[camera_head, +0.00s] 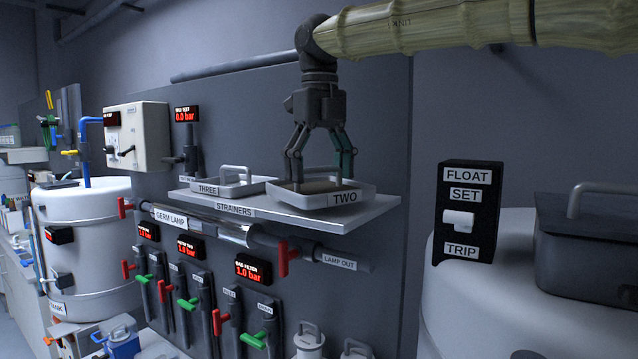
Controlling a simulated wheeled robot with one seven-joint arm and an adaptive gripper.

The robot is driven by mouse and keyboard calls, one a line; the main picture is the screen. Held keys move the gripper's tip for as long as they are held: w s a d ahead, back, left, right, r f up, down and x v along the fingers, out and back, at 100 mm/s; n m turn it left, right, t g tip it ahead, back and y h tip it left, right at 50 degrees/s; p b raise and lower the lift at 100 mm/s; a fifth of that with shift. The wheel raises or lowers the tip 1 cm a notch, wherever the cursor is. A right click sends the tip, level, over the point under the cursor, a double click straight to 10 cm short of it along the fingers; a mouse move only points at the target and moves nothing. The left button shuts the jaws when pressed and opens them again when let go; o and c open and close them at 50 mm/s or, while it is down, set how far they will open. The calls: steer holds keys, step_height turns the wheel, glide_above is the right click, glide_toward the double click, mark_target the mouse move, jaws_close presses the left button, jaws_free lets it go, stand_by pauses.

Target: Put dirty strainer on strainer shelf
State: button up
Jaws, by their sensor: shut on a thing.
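The strainer shelf (372,216) is a pale ledge labelled STRAINERS on the grey wall panel. A pan-shaped strainer labelled TWO (360,197) is on or just above the shelf's right half; I cannot tell if it touches. Its inside looks brown. My gripper (320,181) points down over it, with its fingers shut on the strainer, probably at its handle, which the fingers hide. A second strainer labelled THREE (243,190), with a raised bar handle, sits on the shelf to the left, close beside TWO.
Below the shelf run a horizontal lamp tube (205,225) and red and green valve handles. A black FLOAT SET/TRIP switch box (468,212) and a dark lidded box (590,250) on a pale tank stand at the right. A white tank (95,255) stands at the left.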

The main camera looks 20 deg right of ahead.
mark_target(315, 182)
steer(key=w, duration=0.1)
steer(key=w+f, duration=0.1)
steer(key=shift+w+a+f, duration=0.1)
steer(key=shift+w+f, duration=0.1)
steer(key=shift+w, duration=0.1)
steer(key=o, duration=1)
steer(key=shift+w+f, duration=0.15)
steer(key=shift+w, duration=0.15)
steer(key=shift+c, duration=0.2)
steer(key=shift+o, duration=1.2)
steer(key=shift+s, duration=0.2)
steer(key=shift+s+r, duration=0.4)
steer(key=shift+s, duration=0.2)
steer(key=shift+w+f, duration=0.2)
steer(key=shift+w, duration=0.25)
steer(key=shift+s+r+p, duration=0.3)
steer(key=shift+r+p, duration=0.35)
steer(key=shift+r, duration=0.1)
steer(key=shift+w+r+p, duration=0.15)
steer(key=shift+r+p, duration=0.55)
step_height(315, 182, up, 9)
steer(key=p, duration=0.8)
steer(key=shift+r, duration=0.15)
